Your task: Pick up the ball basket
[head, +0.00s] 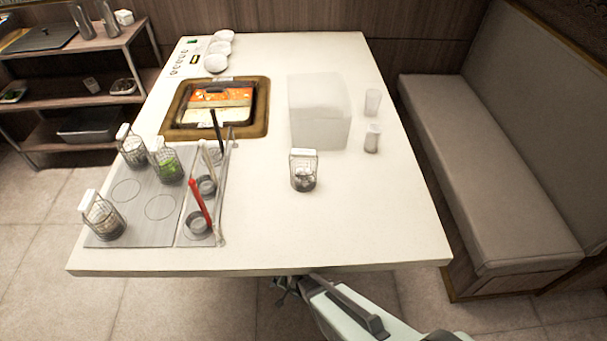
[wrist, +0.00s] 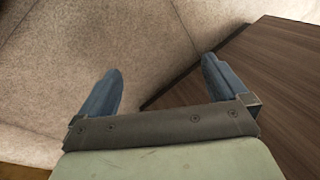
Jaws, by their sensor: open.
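A wire basket (head: 303,177) with a white handle top and dark and pale round pieces stands alone on the table, right of the grey plate. Three similar baskets are on the plate: one with pale contents (head: 133,150), one with green contents (head: 168,167) and one at the front left (head: 103,218). Which of them is called the ball basket, I cannot tell for sure. My gripper (head: 284,290) is low at the table's front edge, away from all baskets. In the wrist view my gripper (wrist: 162,65) is open and empty, above the floor.
The white table (head: 350,235) is clear at its front right. A translucent box (head: 320,115) stands behind the lone basket. A shaker (head: 372,140) and a cup (head: 372,102) are to the right. Ladles (head: 200,205) stand in the plate's right strip. A bench (head: 490,170) lies right.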

